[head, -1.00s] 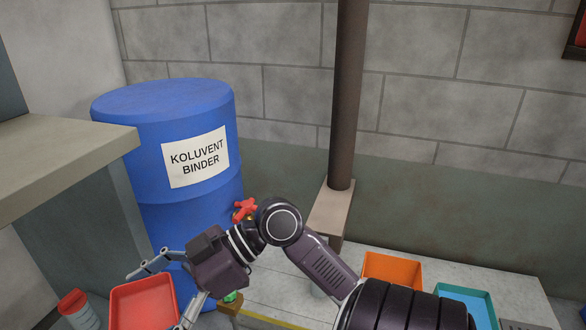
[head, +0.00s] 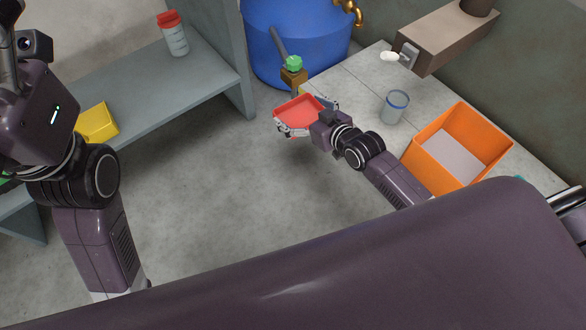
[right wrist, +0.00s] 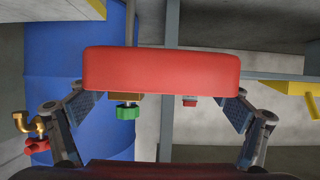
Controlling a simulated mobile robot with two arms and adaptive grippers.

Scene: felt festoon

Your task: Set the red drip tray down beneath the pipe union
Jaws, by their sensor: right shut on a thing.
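The red drip tray (head: 298,110) is in my right gripper (head: 304,118), whose fingers lie along opposite sides of it. In the right wrist view the tray's side (right wrist: 161,72) spans between both fingers (right wrist: 150,112). The tray seems raised above the floor; its exact height is hard to tell. Just beyond it, in the head view, a green fitting (head: 293,63) sits on a brassy block (head: 293,78) at the end of a grey pipe (head: 279,41). This looks like the pipe union. My left arm shows at the left, but its fingertips are not visible.
A blue drum (head: 290,30) with a brass tap (head: 350,11) stands behind. To the right are a glass jar (head: 395,105) and an orange bin (head: 448,135). A grey shelf (head: 130,85) holds a red-lidded jar (head: 174,35) and a yellow container (head: 97,122). Open floor (head: 215,190) lies between.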

